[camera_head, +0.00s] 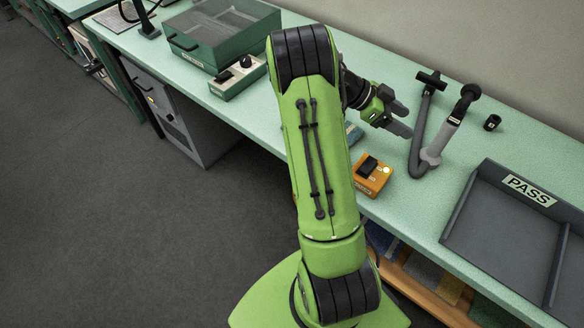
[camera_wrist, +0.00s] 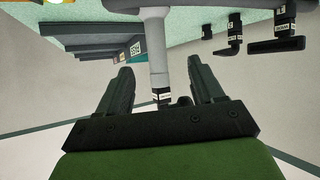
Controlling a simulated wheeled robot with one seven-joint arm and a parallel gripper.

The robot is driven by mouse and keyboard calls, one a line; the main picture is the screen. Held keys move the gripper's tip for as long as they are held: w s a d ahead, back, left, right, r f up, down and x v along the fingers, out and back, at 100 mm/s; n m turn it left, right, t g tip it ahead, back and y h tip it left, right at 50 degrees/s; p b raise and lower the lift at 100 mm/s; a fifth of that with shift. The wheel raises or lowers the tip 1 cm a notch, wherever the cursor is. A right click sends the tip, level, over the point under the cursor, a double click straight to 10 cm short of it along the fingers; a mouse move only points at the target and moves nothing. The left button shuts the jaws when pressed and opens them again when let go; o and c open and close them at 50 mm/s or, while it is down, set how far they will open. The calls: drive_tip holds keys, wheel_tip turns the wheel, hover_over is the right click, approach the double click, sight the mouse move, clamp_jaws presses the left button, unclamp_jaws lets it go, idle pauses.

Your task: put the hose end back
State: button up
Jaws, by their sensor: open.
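A thick grey hose (camera_head: 416,140) lies in a bend on the mint-green bench, with a black T-shaped piece (camera_head: 430,80) at its far end. Its near end meets a pale grey collar (camera_head: 431,155). From there a light grey tube (camera_head: 444,132) slants up to a black bent top (camera_head: 466,97). My gripper (camera_head: 407,120) is open and empty, left of this tube and apart from it, fingers pointing towards it. In the wrist view the tube (camera_wrist: 155,50) shows between the open fingers (camera_wrist: 160,68). Which piece is the hose end, I cannot tell for sure.
A small black cap (camera_head: 492,122) stands right of the tube. A grey PASS tray (camera_head: 487,240) is at the front right. An orange switch box (camera_head: 371,188) with a lit lamp is near the front edge. A green lidded box (camera_head: 185,45) and a control box (camera_head: 240,82) stand left.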

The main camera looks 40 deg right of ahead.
drive_tip(key=w+a+r+n+t+y, duration=0.1)
drive_tip(key=w+a+r+n+t, duration=0.1)
drive_tip(key=a+n+t, duration=0.3)
drive_tip(key=w+a+r+n+t+y, duration=0.1)
drive_tip(key=w+a+r+n, duration=0.15)
drive_tip(key=a, duration=0.45)
drive_tip(key=w+a+r+n+t+y, duration=0.1)
drive_tip(key=w+a+r+n+t, duration=0.1)
drive_tip(key=a+n+t, duration=0.3)
drive_tip(key=s+a+r+n+t+y, duration=0.1)
drive_tip(key=s+a+n+y, duration=0.1)
drive_tip(key=a+n, duration=0.5)
drive_tip(key=s+a+r+n+t+y, duration=0.1)
drive_tip(key=s+a+n, duration=0.4)
drive_tip(key=a, duration=0.8)
drive_tip(key=shift+s+a+r+n+t+y, duration=0.15)
drive_tip(key=shift+s+r+n+t+y, duration=0.2)
drive_tip(key=shift+n+t+y, duration=0.65)
